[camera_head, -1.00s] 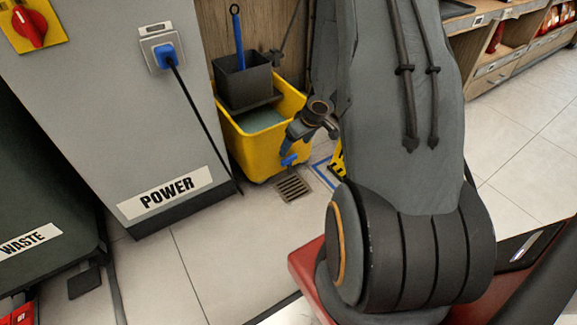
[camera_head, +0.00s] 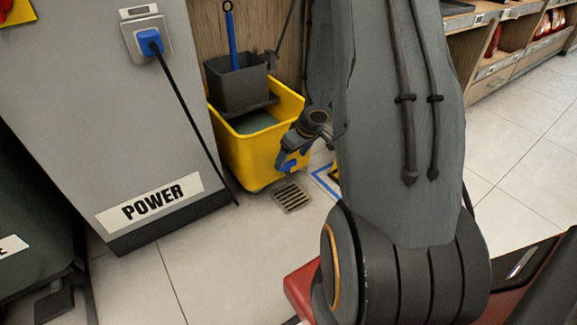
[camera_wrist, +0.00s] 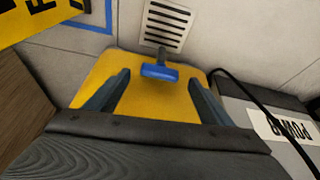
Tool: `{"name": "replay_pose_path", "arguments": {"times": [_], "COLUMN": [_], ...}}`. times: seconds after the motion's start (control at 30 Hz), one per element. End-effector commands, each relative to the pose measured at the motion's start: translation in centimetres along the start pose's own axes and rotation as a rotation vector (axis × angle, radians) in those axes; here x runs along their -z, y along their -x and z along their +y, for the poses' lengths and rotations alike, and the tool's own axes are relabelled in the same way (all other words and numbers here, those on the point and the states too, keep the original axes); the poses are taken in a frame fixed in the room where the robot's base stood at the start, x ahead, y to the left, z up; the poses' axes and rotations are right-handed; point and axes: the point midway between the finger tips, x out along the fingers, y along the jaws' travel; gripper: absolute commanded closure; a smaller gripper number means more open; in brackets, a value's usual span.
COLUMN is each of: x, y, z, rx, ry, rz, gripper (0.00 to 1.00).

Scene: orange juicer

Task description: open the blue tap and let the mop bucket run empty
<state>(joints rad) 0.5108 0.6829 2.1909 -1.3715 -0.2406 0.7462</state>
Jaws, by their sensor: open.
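The yellow mop bucket (camera_head: 238,158) stands on the floor against the wooden panel, with a dull grey-green surface inside it. The blue tap (camera_head: 289,167) is low on its front, partly covered by my gripper in the head view. In the wrist view the tap's blue handle (camera_wrist: 172,73) lies crosswise, in front of the yellow bucket wall (camera_wrist: 150,105). My gripper (camera_wrist: 158,78) is open, one finger to each side of the handle, with gaps on both sides. No stream of water shows.
A floor drain grate (camera_head: 291,198) lies just in front of the tap. A grey POWER cabinet (camera_head: 90,120) with a plugged black cable (camera_head: 190,105) stands left of the bucket. A dark wringer (camera_head: 238,88) with a blue-handled tool sits over the bucket. Floor tiles in front are clear.

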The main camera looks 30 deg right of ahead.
Motion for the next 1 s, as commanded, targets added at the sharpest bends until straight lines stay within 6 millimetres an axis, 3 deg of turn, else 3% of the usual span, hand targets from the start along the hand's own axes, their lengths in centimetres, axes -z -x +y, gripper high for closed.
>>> {"name": "replay_pose_path", "arguments": {"times": [0.1,0.3,0.67,0.9,1.0], "x": [-0.1,0.0,0.1,0.1,0.0], "y": [-1.8,-3.4,-3.6,-3.6,-3.6], "z": [0.0,0.0,0.0,0.0,0.0], "rx": [0.000,0.000,0.000,0.000,0.000], "ry": [0.000,0.000,0.000,0.000,0.000], "rz": [0.000,0.000,0.001,0.001,0.001], "gripper": [0.25,0.25,0.25,0.65,0.65]}}
